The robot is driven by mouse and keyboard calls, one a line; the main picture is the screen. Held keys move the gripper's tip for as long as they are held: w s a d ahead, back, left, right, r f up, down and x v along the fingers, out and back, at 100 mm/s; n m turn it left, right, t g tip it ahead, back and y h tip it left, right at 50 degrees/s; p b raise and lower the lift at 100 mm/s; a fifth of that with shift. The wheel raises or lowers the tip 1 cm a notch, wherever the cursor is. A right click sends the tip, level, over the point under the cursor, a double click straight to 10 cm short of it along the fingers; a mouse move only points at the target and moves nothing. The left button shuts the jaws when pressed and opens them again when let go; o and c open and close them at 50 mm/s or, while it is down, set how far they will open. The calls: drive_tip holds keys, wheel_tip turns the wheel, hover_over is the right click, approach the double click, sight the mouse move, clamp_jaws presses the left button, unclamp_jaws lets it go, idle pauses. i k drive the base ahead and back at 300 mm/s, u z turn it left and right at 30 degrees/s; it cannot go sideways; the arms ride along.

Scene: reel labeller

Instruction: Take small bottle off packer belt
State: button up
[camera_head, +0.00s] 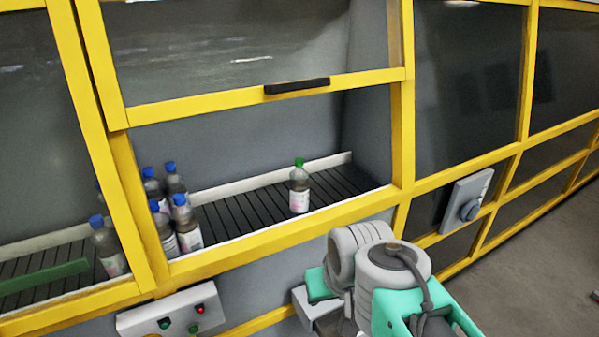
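A small bottle with a green cap and a pale label (299,187) stands upright and alone on the dark slatted packer belt (238,215), towards its right part. Several bottles with blue caps (187,224) stand grouped on the left part of the belt, partly behind the yellow frame post. My arm is at the lower right, outside the machine, in front of and below the green-capped bottle. My gripper's fingers cannot be made out, and no contact with a bottle shows.
A raised yellow-framed window with a black handle (297,86) hangs above the opening. The yellow lower sill (280,238) runs across the front of the belt. A control box with buttons (172,311) is below, and a grey rotary switch box (467,204) is at right. Grey floor is clear at right.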

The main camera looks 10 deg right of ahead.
sight(298, 187)
drive_tip(key=k, duration=0.5)
drive_tip(key=u, duration=0.7)
drive_tip(key=i, duration=1.4)
